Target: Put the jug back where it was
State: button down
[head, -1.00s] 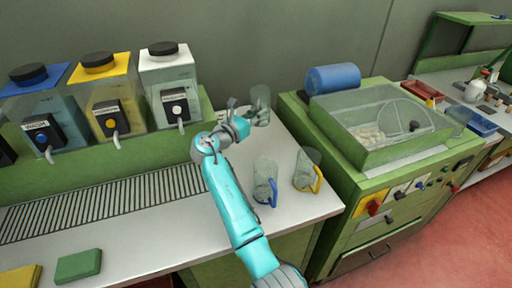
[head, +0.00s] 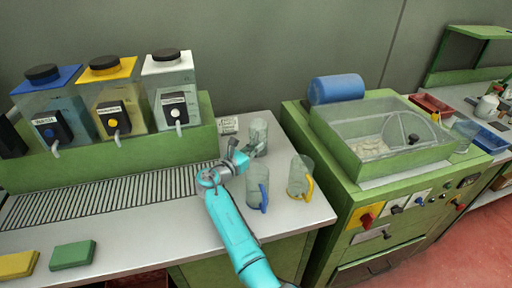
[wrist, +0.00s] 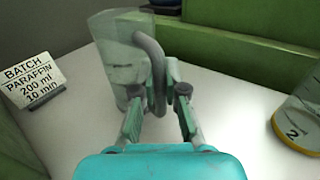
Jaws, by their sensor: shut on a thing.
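A clear jug with a grey handle (head: 259,134) is at the back right of the counter, in front of the wall. In the wrist view the jug (wrist: 116,62) is upright, its handle toward me. My gripper (head: 240,157) is shut on the handle; in the wrist view the fingers (wrist: 158,95) close on either side of it. I cannot tell whether the jug's base touches the counter. A white batch card (head: 228,125) stands left of the jug; in the wrist view the card (wrist: 30,82) reads paraffin, 200 ml, 10 min.
A blue-handled jug (head: 256,187) and a yellow-handled jug (head: 299,176) stand nearer the counter's front right. Three tanks with blue (head: 50,105), yellow (head: 112,98) and white (head: 172,88) tops stand left. A green machine (head: 375,150) is right. Bare counter (head: 290,222) lies at the front right.

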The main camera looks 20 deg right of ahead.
jog(key=c, duration=1.2)
grip_release()
jog(key=shift+f, duration=0.1)
jog(key=shift+s+a, duration=0.1)
jog(key=shift+a, duration=0.1)
jog(key=v, duration=1.1)
jog(key=shift+s+a, duration=0.2)
